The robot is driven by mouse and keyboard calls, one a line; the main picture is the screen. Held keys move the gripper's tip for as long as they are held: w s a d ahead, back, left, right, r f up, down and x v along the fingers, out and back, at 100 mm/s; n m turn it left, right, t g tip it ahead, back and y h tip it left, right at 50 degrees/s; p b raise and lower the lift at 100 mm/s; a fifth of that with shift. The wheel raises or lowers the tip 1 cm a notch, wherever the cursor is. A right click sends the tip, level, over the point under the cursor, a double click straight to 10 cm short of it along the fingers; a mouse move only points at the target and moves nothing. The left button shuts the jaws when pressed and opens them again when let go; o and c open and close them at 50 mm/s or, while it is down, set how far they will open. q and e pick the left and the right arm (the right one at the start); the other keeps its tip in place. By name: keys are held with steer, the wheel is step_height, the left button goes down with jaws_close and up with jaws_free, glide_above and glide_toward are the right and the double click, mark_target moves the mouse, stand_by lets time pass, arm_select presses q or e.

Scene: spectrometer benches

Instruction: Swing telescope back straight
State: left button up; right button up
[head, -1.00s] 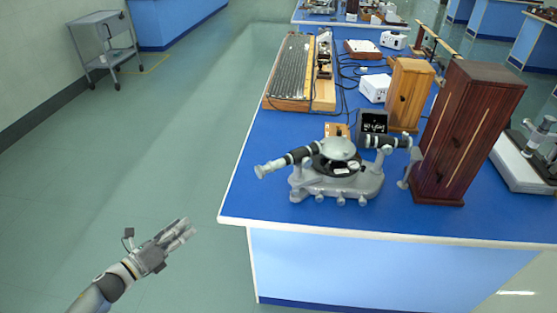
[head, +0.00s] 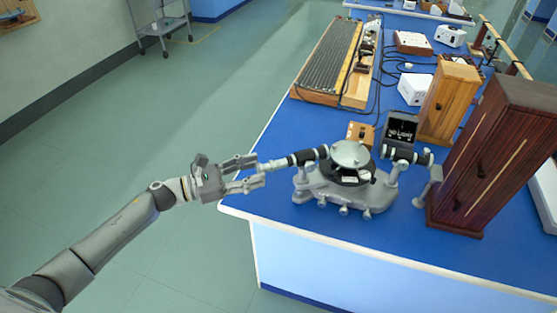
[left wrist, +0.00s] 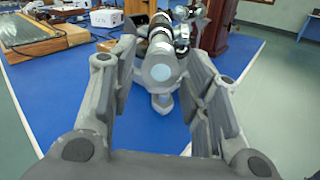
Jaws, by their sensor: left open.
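The spectrometer (head: 345,188) stands on the blue bench near its front left corner, a grey base with a round silver table on top. Its telescope (head: 292,160), a black and grey tube, points left toward my left gripper (head: 256,172). The gripper is open, with its fingertips at the tube's end. In the left wrist view the telescope's round end (left wrist: 160,70) lies between the two open fingers (left wrist: 158,95); I cannot tell whether they touch it. A second arm of the instrument (head: 412,155) points right. My right gripper is not in view.
A dark red wooden cabinet (head: 495,150) stands close to the right of the spectrometer. A small dark box with a lit display (head: 402,127) and a lighter wooden cabinet (head: 448,105) stand behind.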

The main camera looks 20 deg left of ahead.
mark_target(269, 167)
arm_select(q)
steer(key=x, duration=0.2)
steer(key=p+x, duration=0.1)
steer(key=x, duration=0.1)
steer(key=shift+r, duration=0.2)
steer(key=x, duration=0.2)
steer(key=shift+w+d+f+p, duration=0.1)
steer(key=shift+w+d+p, duration=0.1)
steer(key=shift+d+p, duration=0.2)
steer(key=shift+w, duration=0.1)
steer(key=shift+d+f, duration=0.1)
steer(key=shift+d, duration=0.05)
steer(key=c, duration=0.8)
jaws_close()
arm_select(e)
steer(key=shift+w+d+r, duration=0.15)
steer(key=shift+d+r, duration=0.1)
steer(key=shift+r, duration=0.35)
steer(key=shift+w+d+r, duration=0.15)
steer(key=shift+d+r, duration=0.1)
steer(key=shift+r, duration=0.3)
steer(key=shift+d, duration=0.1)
